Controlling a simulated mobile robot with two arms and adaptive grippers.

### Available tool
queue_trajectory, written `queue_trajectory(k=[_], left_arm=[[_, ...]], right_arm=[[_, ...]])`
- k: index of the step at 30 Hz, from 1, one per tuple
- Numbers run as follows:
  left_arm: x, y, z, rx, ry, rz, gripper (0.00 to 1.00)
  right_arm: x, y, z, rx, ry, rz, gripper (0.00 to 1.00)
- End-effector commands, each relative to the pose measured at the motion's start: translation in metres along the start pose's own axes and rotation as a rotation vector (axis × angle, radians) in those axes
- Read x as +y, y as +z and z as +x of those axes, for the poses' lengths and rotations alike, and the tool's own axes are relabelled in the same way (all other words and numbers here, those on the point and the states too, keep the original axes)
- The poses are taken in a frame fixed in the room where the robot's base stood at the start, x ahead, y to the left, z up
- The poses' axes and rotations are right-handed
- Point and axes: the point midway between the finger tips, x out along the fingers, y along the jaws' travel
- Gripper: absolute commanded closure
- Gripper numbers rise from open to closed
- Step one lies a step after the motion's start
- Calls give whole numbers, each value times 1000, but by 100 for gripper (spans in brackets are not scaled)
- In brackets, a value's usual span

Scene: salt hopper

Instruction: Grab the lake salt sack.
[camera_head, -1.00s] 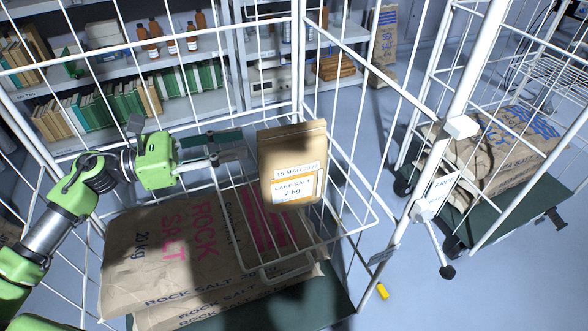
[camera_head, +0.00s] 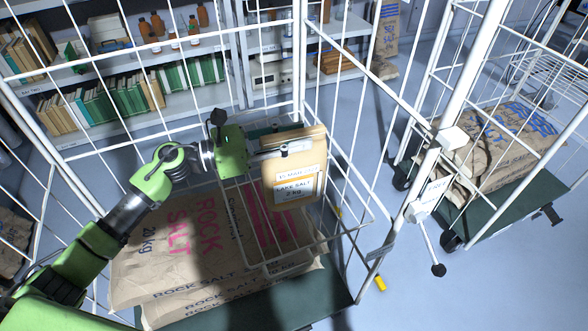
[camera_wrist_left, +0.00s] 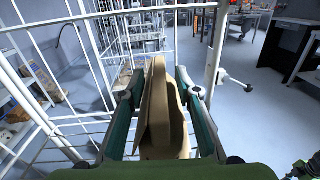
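The lake salt sack (camera_head: 308,171), a small tan paper bag with a white and orange label, stands in the wire basket of the near cart, tilted slightly. My left gripper (camera_head: 272,151) is at the sack's upper left side, one finger across its front. In the left wrist view the sack (camera_wrist_left: 162,118) stands between the two spread fingers of the gripper (camera_wrist_left: 157,78); narrow gaps seem to show beside it, and firm contact cannot be seen. My right gripper is not in view.
Large rock salt sacks (camera_head: 190,245) lie on the near cart's base below the wire basket (camera_head: 330,240). White cage bars and a post (camera_head: 440,150) stand close around. A second cart with sacks (camera_head: 510,145) is at the right. Shelves with books (camera_head: 110,100) stand behind.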

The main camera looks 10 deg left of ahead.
Motion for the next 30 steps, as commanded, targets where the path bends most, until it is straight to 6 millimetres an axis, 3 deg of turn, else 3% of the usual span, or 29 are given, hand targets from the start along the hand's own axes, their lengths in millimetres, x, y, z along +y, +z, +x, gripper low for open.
queue_trajectory(k=[5,9,23,30], left_arm=[[0,-1,0,0,0,0,69],[0,-1,0,0,1,0,100],[1,11,0,-13,2,6,100],[2,39,0,-15,3,12,100]], right_arm=[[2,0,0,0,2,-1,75],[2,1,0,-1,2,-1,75],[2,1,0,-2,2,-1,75],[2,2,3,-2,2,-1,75]])
